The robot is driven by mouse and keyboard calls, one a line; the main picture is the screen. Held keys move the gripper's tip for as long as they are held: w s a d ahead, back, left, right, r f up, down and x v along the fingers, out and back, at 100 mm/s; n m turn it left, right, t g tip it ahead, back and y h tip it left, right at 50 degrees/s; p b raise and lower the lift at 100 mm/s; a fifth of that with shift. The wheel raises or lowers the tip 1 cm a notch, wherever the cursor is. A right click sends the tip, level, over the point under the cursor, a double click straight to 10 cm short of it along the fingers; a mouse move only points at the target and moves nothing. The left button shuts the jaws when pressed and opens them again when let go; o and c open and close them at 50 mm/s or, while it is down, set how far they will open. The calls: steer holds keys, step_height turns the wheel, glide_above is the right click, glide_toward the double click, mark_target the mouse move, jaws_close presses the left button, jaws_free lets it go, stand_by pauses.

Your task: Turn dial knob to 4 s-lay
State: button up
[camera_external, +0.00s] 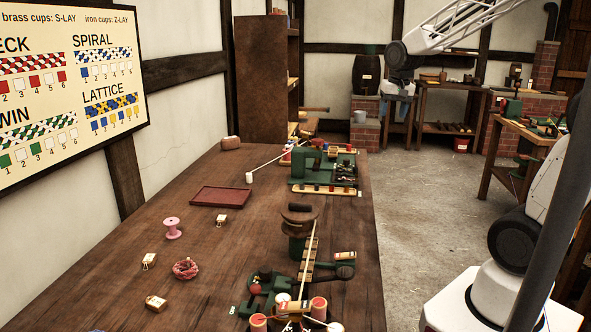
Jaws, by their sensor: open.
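My arm reaches in from the right, and its end, my gripper (401,88), hangs high at the top centre, apart from everything on the bench; its fingers are too small to make out clearly. A green machine (310,168) with small dark and brass parts stands at the bench's far right. A nearer green machine (265,285) has a dark round part, red-topped spools and a rope running up to a brown round head (300,214). I cannot tell which small part is the dial knob, and no dial numbers are readable.
The wooden bench (110,275) carries a red tray (221,196), a pink spool (172,228), a red-white rope coil (185,268) and small tagged blocks. A wall chart (70,85) says brass cups are S-LAY and iron cups Z-LAY. A tall shelf (265,80) stands behind.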

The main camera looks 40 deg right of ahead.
steer(key=w+d+f+m, duration=0.3)
steer(key=w+f, duration=0.1)
steer(key=w, duration=0.5)
steer(key=w+d+f+m, duration=0.2)
steer(key=w+f+m, duration=0.1)
steer(key=w, duration=0.5)
steer(key=m+g, duration=0.2)
steer(key=m, duration=0.3)
glide_above(347, 160)
step_height(347, 160, down, 14)
steer(key=shift+r, duration=0.2)
steer(key=shift+w+f, duration=0.2)
steer(key=shift+f, duration=0.05)
steer(key=shift+f, duration=0.1)
steer(key=shift+f, duration=3.8)
steer(key=c, duration=0.9)
